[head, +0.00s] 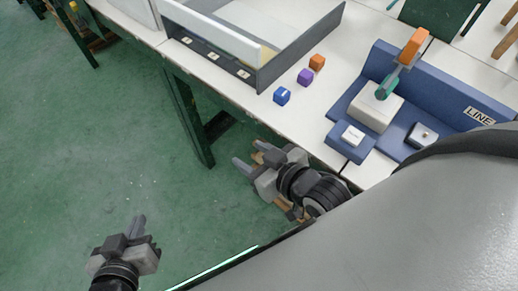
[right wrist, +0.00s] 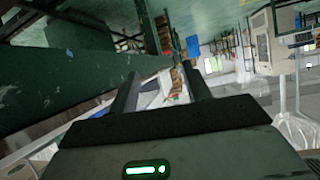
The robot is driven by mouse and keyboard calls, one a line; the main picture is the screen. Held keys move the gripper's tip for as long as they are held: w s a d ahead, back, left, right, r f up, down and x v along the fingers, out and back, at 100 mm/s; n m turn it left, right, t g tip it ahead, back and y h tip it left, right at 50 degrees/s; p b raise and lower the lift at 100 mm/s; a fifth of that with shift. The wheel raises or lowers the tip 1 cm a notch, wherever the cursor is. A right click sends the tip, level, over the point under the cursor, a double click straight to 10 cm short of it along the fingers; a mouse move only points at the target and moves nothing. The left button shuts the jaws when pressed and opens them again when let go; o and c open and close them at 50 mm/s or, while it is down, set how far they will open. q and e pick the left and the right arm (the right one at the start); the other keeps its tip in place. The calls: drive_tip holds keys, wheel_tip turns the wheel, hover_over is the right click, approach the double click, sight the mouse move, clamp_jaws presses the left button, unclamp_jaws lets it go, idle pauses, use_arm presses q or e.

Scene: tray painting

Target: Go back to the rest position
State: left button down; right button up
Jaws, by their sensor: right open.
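My left gripper (head: 140,232) hangs over the green floor at the lower left, apart from the table. Its fingers overlap in this view, so their gap does not show clearly. My right gripper (head: 248,160) is over the floor just off the table's front edge. In the right wrist view its two fingers (right wrist: 160,88) stand apart with nothing held between them. A blue cube (head: 282,96), a purple cube (head: 305,77) and an orange cube (head: 317,62) stand on the white table (head: 335,100).
A blue fixture (head: 455,92) marked LINE stands on the right of the table. It carries a pale block (head: 364,111) and a green and orange tool (head: 402,66). A dark green table leg (head: 190,120) stands near my right gripper. Open floor lies to the left.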

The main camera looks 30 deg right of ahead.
drive_tip(key=shift+s+d+f+g+p, duration=0.1)
drive_tip(key=shift+s+f+g+p, duration=0.3)
drive_tip(key=shift+s, duration=0.2)
drive_tip(key=shift+s+f+g+p, duration=0.4)
drive_tip(key=shift+s, duration=0.2)
idle(0.4)
